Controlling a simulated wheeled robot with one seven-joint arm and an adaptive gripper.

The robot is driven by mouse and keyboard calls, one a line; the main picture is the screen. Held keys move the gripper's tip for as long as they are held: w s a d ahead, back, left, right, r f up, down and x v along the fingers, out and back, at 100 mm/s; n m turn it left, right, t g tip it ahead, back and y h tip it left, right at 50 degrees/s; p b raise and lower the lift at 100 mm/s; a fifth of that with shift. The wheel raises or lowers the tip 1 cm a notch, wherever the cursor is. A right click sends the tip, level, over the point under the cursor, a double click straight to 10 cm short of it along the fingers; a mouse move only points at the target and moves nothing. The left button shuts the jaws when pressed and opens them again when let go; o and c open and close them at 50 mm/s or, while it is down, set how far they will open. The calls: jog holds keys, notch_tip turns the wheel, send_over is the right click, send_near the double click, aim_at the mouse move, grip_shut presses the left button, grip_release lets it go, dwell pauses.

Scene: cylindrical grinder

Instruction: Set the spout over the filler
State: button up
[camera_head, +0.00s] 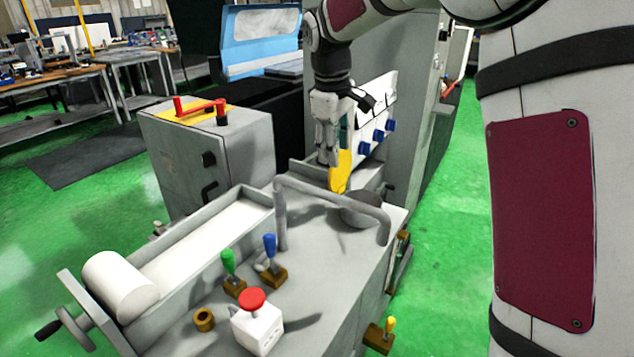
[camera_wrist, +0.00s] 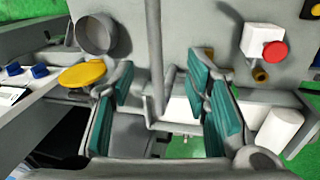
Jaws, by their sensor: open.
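The grey bent pipe that looks like the spout (camera_head: 330,195) stands on the machine's flat top, with a long level arm and bent ends. In the wrist view the pipe (camera_wrist: 154,50) shows in the gap between my fingers. A dark grey round cup (camera_head: 360,211) sits near the pipe's right part; it also shows in the wrist view (camera_wrist: 95,34), left of the pipe and apart from it. I cannot tell for sure that this cup is the filler. My gripper (camera_head: 327,160) points down behind the pipe, open and empty. In the wrist view its teal-padded fingers (camera_wrist: 160,95) are spread.
A yellow disc (camera_head: 340,172) is close beside my gripper. Green (camera_head: 228,262) and blue (camera_head: 269,246) levers, a red button box (camera_head: 258,330) and a brass ring (camera_head: 204,319) stand in front. A panel with blue knobs (camera_head: 378,136) rises behind.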

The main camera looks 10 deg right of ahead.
aim_at(337, 195)
jog(key=shift+n, duration=0.3)
jog(key=x, duration=0.5)
jog(key=w+x, duration=0.1)
jog(key=x, duration=0.4)
jog(key=p+x, duration=0.1)
jog(key=x, duration=0.5)
jog(key=shift+w+a, duration=0.15)
jog(key=shift+w, duration=0.2)
grip_shut()
